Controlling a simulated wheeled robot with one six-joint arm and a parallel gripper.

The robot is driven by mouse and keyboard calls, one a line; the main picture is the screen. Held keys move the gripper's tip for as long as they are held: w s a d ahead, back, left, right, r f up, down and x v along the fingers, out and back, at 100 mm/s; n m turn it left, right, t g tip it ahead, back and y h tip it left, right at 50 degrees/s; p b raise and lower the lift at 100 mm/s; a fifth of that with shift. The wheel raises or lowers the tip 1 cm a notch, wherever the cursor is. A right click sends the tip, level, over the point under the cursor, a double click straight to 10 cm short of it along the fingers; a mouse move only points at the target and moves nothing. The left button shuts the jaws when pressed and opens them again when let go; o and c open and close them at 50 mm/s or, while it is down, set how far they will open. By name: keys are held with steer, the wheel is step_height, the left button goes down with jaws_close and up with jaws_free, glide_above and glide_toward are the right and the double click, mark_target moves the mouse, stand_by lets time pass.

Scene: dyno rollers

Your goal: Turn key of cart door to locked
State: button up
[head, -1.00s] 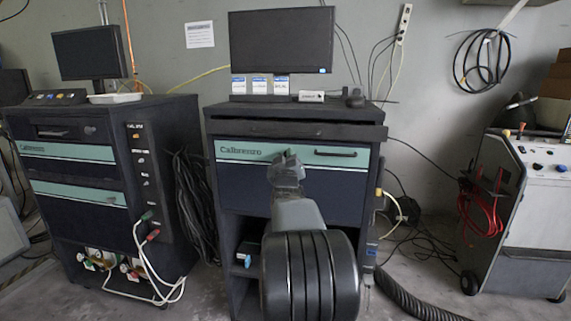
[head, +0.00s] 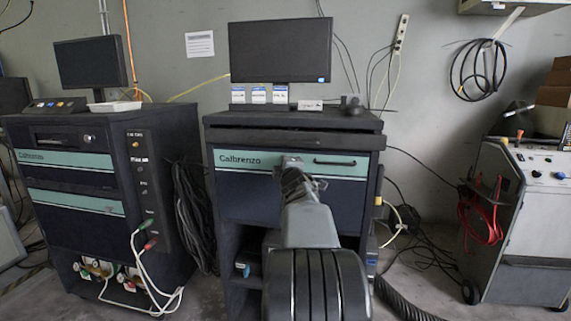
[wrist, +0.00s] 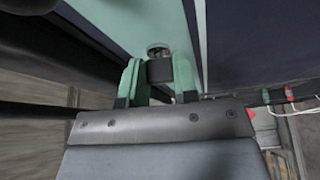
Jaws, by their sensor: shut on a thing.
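The cart door (head: 240,190) is the dark front panel with a teal stripe on the middle cart, and it looks closed. In the wrist view, a round metal lock (wrist: 158,46) sits in the teal stripe. A dark key head (wrist: 160,73) stands in front of it. My gripper (wrist: 158,66) is shut on the key, one green finger on each side. In the head view, my gripper (head: 291,164) is at the door's stripe, left of the handle. My arm hides the lock and key there. The key's exact angle is hard to tell.
A dark handle (head: 335,163) is right of my gripper. A monitor (head: 280,50) stands on the cart's top. A second cart (head: 75,195) is to the left, with hanging cables between. A grey wheeled unit (head: 525,215) and a black hose (head: 405,300) are to the right.

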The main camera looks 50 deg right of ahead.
steer(key=shift+r+n+p, duration=0.1)
steer(key=shift+n+p, duration=0.4)
steer(key=shift+n, duration=0.3)
steer(key=shift+g, duration=0.3)
steer(key=o, duration=0.9)
steer(key=shift+p+v, duration=1)
steer(key=shift+v, duration=5.9)
steer(key=shift+s+d+r, duration=0.15)
steer(key=shift+r, duration=0.05)
